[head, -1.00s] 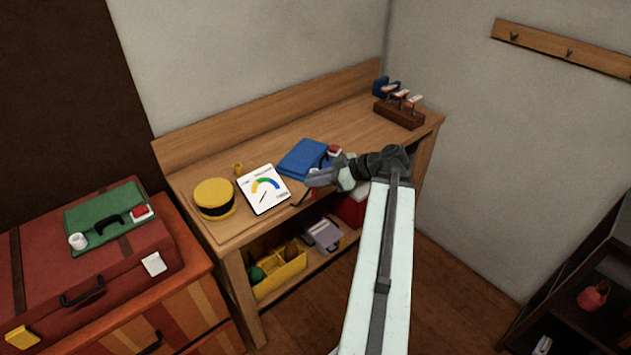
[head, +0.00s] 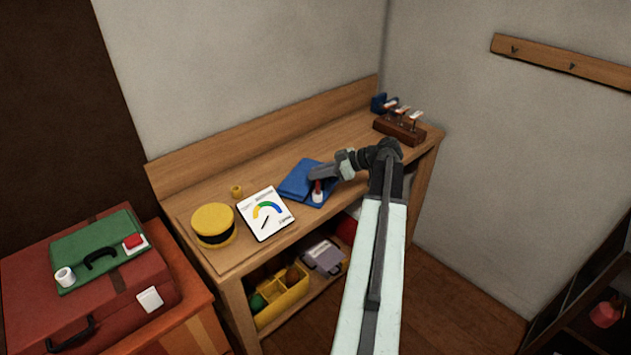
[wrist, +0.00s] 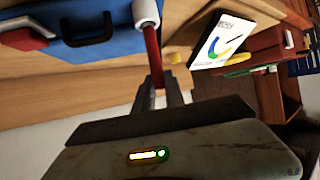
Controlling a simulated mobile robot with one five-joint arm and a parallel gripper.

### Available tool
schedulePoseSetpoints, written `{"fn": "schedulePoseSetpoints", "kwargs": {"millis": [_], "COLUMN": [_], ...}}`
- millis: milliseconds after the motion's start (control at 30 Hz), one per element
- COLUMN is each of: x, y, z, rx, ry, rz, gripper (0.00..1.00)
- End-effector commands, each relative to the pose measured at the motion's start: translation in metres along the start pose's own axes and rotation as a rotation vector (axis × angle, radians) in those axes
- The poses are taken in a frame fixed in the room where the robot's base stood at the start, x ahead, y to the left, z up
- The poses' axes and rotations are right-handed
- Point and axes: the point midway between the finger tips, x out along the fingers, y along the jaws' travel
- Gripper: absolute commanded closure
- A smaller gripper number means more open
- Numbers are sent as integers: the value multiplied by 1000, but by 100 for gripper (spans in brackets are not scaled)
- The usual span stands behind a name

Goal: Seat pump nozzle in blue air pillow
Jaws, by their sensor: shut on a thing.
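The blue air pillow (head: 298,178) lies on the wooden bench. The wrist view shows its blue body (wrist: 88,22) with a dark handle, a red-and-white fitting (wrist: 28,38) and a white round collar (wrist: 146,12). The collar also shows in the head view (head: 318,197). My gripper (wrist: 158,88) is shut on the red pump nozzle (wrist: 153,52). The nozzle's far end meets the collar, roughly in line with it. I cannot tell how deep it sits inside. In the head view my gripper (head: 314,177) is over the pillow's right part.
A white gauge card (head: 266,229) lies left of the pillow, with a yellow hat (head: 212,226) and small yellow knob (head: 236,191) beyond. A brown rack (head: 400,131) stands at the bench's right end. A green case (head: 85,255) lies on a red suitcase at left.

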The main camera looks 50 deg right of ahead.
Motion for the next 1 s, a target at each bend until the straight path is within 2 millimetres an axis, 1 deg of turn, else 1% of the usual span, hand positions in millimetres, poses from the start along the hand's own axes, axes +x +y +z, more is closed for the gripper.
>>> {"fn": "schedulePoseSetpoints", "kwargs": {"millis": [33, 133, 367, 500, 533, 567, 600, 900, 967, 1000], "x": [6, 11, 8, 10, 10, 9, 9, 8, 6, 2], "y": [1, 2, 2, 2, 2, 2, 2, 2, 2, 3], "z": [16, 30, 26, 30, 30, 29, 29, 29, 25, 24], "rx": [1, 4, 4, 4, 4, 4, 4, 5, 5, 6], "ry": [0, 0, 0, 0, 0, 0, 0, 0, 0, 0], "rz": [3, 7, 7, 8, 8, 8, 8, 9, 9, 10], "gripper": [100, 100, 100, 100, 83, 74, 64, 64, 64, 64]}}
